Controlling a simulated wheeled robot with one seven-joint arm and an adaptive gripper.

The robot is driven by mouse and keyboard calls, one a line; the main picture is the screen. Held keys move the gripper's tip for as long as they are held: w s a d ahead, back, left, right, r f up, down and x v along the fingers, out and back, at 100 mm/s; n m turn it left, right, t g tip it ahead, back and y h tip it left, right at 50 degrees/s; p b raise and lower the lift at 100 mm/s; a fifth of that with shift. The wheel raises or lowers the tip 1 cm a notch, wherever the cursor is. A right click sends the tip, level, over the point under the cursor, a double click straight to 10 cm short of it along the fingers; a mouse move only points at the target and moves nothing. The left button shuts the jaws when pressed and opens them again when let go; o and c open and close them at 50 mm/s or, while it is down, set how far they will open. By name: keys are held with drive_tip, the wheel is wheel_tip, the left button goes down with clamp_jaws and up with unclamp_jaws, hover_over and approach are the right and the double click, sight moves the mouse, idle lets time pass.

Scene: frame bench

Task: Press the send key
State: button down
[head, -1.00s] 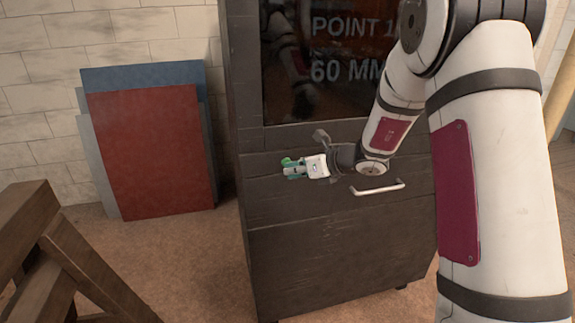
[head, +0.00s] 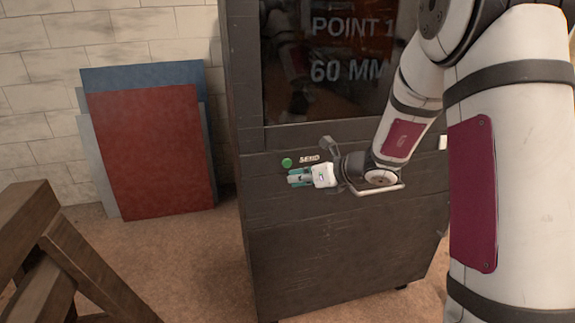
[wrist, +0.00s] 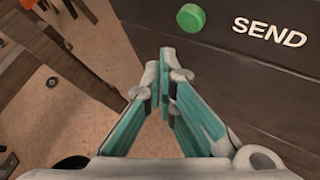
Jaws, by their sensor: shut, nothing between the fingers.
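The send key is a round green button (head: 287,162) on the dark cabinet front, left of a white SEND label (head: 309,159). In the wrist view the green button (wrist: 191,18) is at the top, with the SEND label (wrist: 269,32) to its right. My gripper (head: 291,181) is just below the button in the head view. In the wrist view my gripper (wrist: 166,56) has its teal-sided fingers together at the tips, with nothing between them. The tips are apart from the button in the picture. The button's whole face is visible.
The dark cabinet (head: 340,250) carries a screen (head: 330,60) reading POINT 1 and 60 MM, and a pale bar handle (head: 378,192) close to my wrist. Red and blue panels (head: 150,150) lean on the brick wall. A wooden trestle (head: 60,250) stands at front left.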

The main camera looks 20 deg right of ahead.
drive_tip(key=shift+s, duration=1.35)
